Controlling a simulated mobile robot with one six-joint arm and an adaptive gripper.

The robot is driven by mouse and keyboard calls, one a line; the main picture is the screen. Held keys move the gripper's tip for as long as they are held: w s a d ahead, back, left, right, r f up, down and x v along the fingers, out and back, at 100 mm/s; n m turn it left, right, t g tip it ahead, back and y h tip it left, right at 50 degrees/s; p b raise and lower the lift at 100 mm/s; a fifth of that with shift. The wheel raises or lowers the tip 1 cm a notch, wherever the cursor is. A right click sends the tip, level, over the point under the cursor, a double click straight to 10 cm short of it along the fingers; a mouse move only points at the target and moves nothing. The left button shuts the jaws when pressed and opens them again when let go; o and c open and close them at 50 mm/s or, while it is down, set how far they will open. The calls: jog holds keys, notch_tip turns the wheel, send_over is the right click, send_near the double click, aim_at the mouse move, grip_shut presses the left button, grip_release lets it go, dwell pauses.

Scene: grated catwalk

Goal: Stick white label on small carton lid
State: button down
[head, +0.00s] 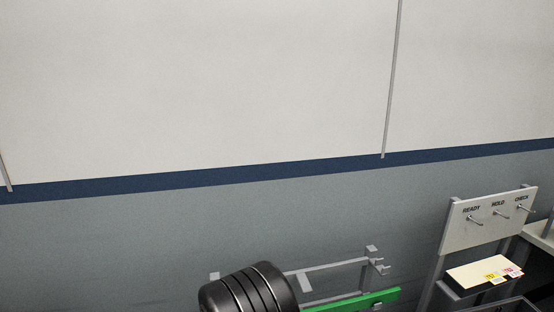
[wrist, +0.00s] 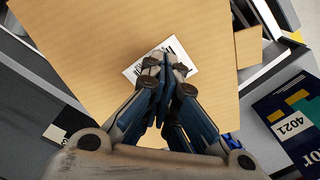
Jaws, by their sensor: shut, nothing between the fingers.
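In the wrist view a white label (wrist: 189,48) with black barcode-like print lies on a broad tan, cardboard-like surface (wrist: 110,40), which looks like a carton top. My gripper (wrist: 173,66) is shut and empty, with its fingertips over the label and hiding its middle. The label looks flat on the tan surface. I cannot tell whether the fingertips touch it. A smaller tan piece (wrist: 249,47) shows to the right of the broad surface. The head view shows neither label, carton nor gripper.
In the head view a board with READY, HOLD and CHECK hooks (head: 490,215) stands right, above a cream panel with coloured tags (head: 480,270). A green bar (head: 355,301) lies below.

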dwell(0.3)
jog(key=shift+r+p, duration=2.35)
jog(key=shift+r, duration=1.2)
jog(key=d+r+m+t, duration=0.1)
jog(key=d+r, duration=0.3)
jog(key=r, duration=0.5)
jog(key=w+d+r+m, duration=0.15)
jog(key=d+r, duration=0.25)
jog(key=r, duration=0.4)
jog(key=d+r+m+t, duration=0.15)
jog(key=d+r, duration=0.25)
jog(key=r, duration=0.5)
jog(key=s+d+r+m+t, duration=0.1)
jog(key=s+d+r+m, duration=0.1)
jog(key=s+d+r, duration=0.4)
jog(key=s+d+r+m+t, duration=0.1)
jog(key=s+d+r, duration=0.4)
jog(key=s, duration=0.5)
jog(key=shift+d+r+m+b, duration=0.4)
jog(key=shift+r+m+b, duration=0.05)
jog(key=shift+m, duration=0.35)
